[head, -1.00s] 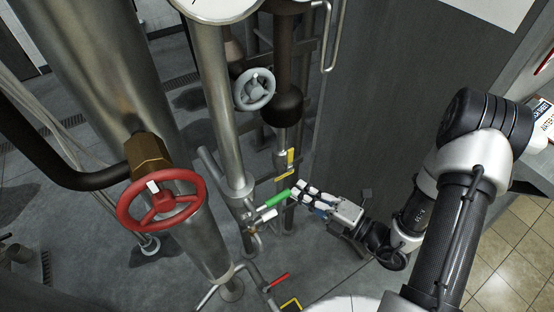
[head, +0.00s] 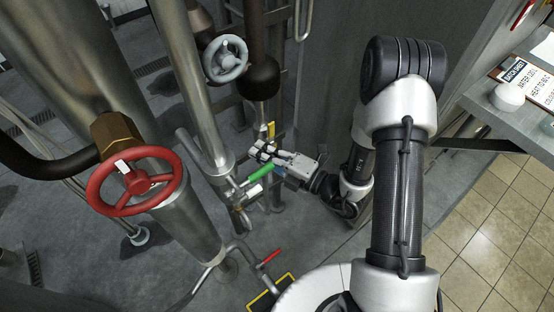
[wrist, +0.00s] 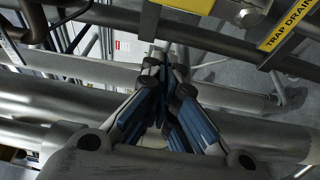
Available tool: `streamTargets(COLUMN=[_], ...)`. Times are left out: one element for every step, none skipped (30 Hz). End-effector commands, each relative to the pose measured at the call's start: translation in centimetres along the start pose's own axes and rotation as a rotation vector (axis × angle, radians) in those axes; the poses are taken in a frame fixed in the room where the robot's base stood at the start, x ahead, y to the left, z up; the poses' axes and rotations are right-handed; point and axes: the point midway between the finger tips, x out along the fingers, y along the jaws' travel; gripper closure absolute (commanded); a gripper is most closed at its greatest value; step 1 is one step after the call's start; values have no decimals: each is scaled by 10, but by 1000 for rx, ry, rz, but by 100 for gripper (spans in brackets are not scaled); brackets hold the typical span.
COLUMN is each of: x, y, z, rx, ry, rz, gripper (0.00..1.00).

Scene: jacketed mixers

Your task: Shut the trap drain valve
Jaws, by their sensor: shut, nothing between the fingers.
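A yellow tag reading "TRAP DRAIN" (wrist: 288,26) is at the upper right of the wrist view. In the head view, a green lever handle (head: 260,172) sits low on the pipework, pointing up and right. I cannot tell for sure that it belongs to the tagged valve. My gripper (head: 256,151) is just above and behind the green handle in the picture, close to the thin pipes. Whether it touches anything is unclear. In the wrist view my gripper (wrist: 166,68) has its fingers together with nothing between them, in front of grey pipes.
A red handwheel (head: 133,181) stands at left and a grey handwheel (head: 225,58) above my gripper. A red lever (head: 271,257) is low near the floor. Thick steel pipes crowd the left. A bench (head: 520,125) is at right; tiled floor below it is clear.

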Motion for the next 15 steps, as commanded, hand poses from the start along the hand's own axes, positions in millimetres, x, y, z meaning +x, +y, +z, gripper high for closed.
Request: streamTargets(x=[10,14,20,25,20,17,16,14,13,12,11,10,9,9,8], y=[-1,-1,-1,-1,-1,-1,-1,-1,-1,-1,-1,-1,-1,-1,0], z=[-1,-1,-1,-1,8,14,17,20,24,27,30,32,34,35,37], rx=[-3,-3,-2,-1,-3,-3,-2,-2,-2,-2,-1,-1,-1,-1,0], ry=[5,5,5,4,-5,-6,-6,-6,-4,-4,-4,-4,-3,-2,-1], rz=[1,0,1,1,2,3,2,1,1,1,2,1,1,0,0], gripper=[100,100,100,100,100,100,100,100,100,100,100,100,100,100,100])
